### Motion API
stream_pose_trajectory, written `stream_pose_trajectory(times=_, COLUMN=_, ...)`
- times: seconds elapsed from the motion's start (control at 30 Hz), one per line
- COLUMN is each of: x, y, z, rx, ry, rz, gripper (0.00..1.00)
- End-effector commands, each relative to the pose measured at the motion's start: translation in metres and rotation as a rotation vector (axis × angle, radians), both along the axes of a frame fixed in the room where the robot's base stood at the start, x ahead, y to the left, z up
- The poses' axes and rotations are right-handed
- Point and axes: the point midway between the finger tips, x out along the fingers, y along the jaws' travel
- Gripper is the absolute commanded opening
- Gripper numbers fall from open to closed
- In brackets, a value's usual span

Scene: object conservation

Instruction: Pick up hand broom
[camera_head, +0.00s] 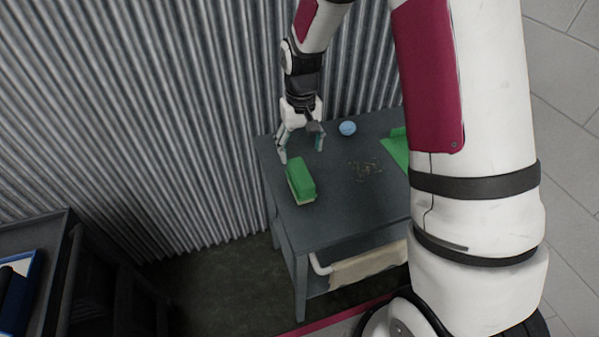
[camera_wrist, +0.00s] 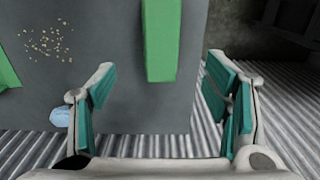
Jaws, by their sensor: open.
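The hand broom (camera_head: 301,181), a green block with a pale lower edge, lies near the left edge of the dark grey table (camera_head: 338,212). In the wrist view its green top (camera_wrist: 161,38) shows at the upper middle, cut off by the frame. My gripper (camera_head: 301,150) is open and empty, just behind the broom towards the corrugated wall. In the wrist view the broom's near end lies between the lines of the two spread teal fingers (camera_wrist: 162,82). No contact with the broom shows.
A blue round object (camera_head: 347,128) stands at the table's back. Crumbs (camera_head: 365,168) lie mid-table. A flat green object (camera_head: 396,148), partly hidden by my arm, lies at the right. The corrugated wall (camera_head: 190,110) is close behind and left of the table.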

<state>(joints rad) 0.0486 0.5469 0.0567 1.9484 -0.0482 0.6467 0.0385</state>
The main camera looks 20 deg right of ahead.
Motion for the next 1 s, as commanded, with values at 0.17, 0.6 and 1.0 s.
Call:
stream_pose_trajectory(times=0.17, x=-0.002, y=0.000, z=-0.034, rx=0.000, ry=0.006, rz=0.001, gripper=0.70)
stream_pose_trajectory(times=0.6, x=-0.002, y=0.000, z=-0.081, rx=-0.001, ry=0.002, rz=0.000, gripper=0.70)
stream_pose_trajectory(times=1.0, x=-0.005, y=0.002, z=-0.126, rx=-0.001, ry=0.002, rz=0.000, gripper=0.70)
